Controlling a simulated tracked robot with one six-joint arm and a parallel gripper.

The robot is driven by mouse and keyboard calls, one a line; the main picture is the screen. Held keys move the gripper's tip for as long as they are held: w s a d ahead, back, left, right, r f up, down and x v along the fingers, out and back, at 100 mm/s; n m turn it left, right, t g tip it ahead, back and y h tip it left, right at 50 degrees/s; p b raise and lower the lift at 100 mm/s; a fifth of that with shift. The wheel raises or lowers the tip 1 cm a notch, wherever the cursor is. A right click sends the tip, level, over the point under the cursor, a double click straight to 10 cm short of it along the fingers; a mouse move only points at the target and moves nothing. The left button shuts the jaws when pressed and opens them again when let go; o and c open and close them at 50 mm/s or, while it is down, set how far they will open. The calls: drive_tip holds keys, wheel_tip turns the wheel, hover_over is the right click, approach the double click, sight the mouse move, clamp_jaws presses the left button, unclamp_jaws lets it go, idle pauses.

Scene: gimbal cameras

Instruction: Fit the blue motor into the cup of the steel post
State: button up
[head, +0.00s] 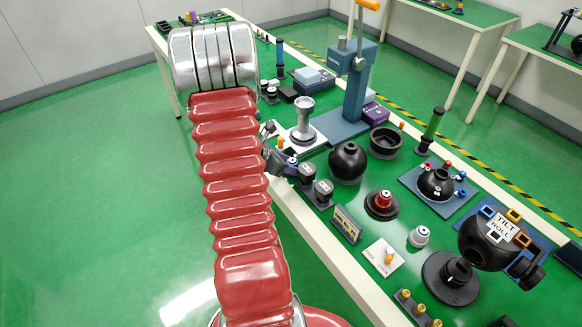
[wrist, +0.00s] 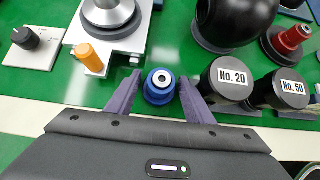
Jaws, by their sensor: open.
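The blue motor (wrist: 159,86) stands on the green table in the wrist view, seen from above with a pale ring and dark centre on top. My gripper (wrist: 161,79) is open, with one purple finger on each side of the motor; small gaps show between the fingers and the motor. The steel post (head: 303,120) stands upright on a pale plate in the head view, with its cup at the top. In the wrist view only the lower part of the post (wrist: 110,14) shows, up and left of the motor. In the head view my arm partly hides the gripper area.
An orange knob (wrist: 91,57) sits on the post's plate, left of my gripper. Black cylinders marked No. 20 (wrist: 228,80) and No. 50 (wrist: 283,90) stand close on the right. A black ball (head: 347,163) and a blue press (head: 350,90) stand beyond.

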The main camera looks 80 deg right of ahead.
drive_tip(key=v, duration=1.2)
drive_tip(key=shift+r, duration=0.1)
idle(0.5)
